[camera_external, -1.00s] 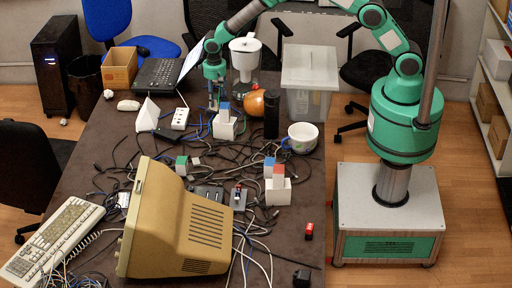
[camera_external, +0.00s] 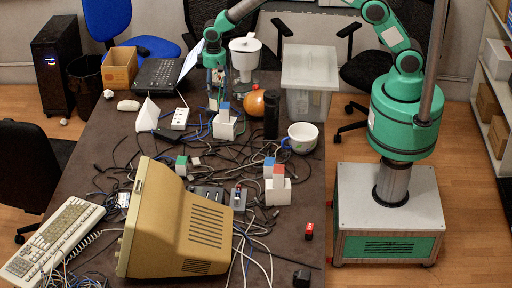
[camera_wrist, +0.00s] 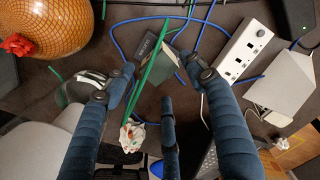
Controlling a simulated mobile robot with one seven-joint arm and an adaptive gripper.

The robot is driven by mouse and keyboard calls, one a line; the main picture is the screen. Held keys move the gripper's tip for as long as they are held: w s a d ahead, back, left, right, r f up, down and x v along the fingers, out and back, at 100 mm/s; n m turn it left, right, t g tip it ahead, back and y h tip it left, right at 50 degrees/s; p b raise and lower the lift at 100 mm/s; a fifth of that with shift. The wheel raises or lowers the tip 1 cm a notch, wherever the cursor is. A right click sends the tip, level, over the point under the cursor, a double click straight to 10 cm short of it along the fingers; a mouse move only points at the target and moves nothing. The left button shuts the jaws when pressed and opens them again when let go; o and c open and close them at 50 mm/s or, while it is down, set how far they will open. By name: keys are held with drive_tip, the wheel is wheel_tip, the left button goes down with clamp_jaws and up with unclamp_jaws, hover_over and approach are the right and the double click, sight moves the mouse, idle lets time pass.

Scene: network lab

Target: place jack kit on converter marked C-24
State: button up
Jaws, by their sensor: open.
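My gripper (camera_external: 215,102) is at the far part of the table in the external view, between the power strip and the orange ball. In the wrist view my gripper (camera_wrist: 160,82) is open, its dark blue fingers spread. Between the fingertips is a small grey-green block (camera_wrist: 168,77), beside a dark box with a pale label (camera_wrist: 147,50). They look apart from the fingers. The label is too small to read, and I cannot tell which thing is the jack kit or the converter marked C-24. A green cube (camera_external: 181,165) and a red block (camera_external: 309,231) lie nearer the camera.
Loose cables cover much of the table (camera_external: 105,150). A power strip (camera_wrist: 240,50) and an orange ball (camera_wrist: 45,22) flank the gripper. White holders with coloured blocks (camera_external: 225,128), a black cylinder (camera_external: 271,115), a jug (camera_external: 245,55) and a cup (camera_external: 302,137) stand nearby.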

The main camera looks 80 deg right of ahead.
wheel_tip(320, 180, up, 7)
drive_tip(key=p, duration=0.1)
drive_tip(key=shift+f, duration=0.15)
idle(0.5)
wheel_tip(320, 180, up, 16)
drive_tip(key=f+t, duration=0.1)
hover_over(216, 96)
drive_tip(key=s, duration=0.9)
drive_tip(key=s+r+n+t, duration=0.2)
drive_tip(key=s+r, duration=1.1)
drive_tip(key=s, duration=0.1)
drive_tip(key=s+a+r+n+t, duration=0.1)
drive_tip(key=s+r+n+t, duration=0.1)
drive_tip(key=s, duration=2.7)
drive_tip(key=shift+r+t, duration=0.2)
drive_tip(key=shift+t, duration=0.1)
